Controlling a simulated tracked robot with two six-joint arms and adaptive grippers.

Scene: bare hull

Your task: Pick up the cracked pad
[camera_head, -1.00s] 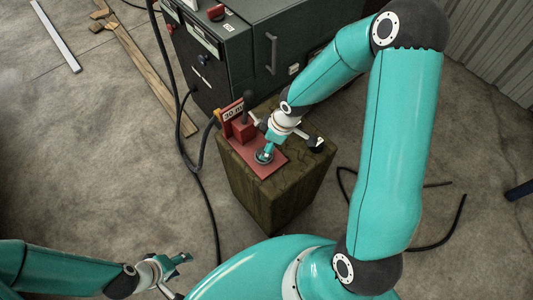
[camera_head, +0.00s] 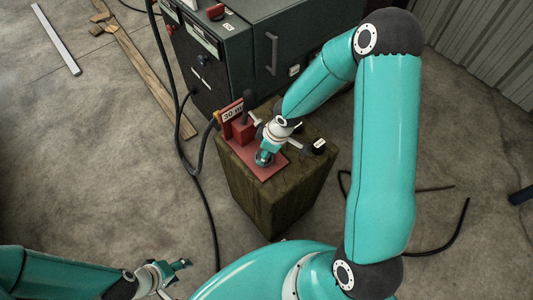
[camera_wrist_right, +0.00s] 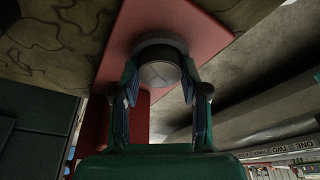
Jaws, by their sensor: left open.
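The cracked pad (camera_head: 264,162) is a small round grey disc on a red plate (camera_head: 272,171), on top of a wooden block. In the right wrist view the pad (camera_wrist_right: 158,72) shows dark branching lines on its face. My right gripper (camera_wrist_right: 159,80) has its fingertips on either side of the pad, close to its rim. I cannot tell whether they press on it. In the head view my right gripper (camera_head: 265,155) comes down over the pad and partly hides it. My left gripper (camera_head: 177,278) is open and empty at the lower left, away from the block.
A dark green cabinet (camera_head: 240,55) stands behind. Black cables (camera_head: 205,200) run beside the block. Planks lie on the floor at the upper left.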

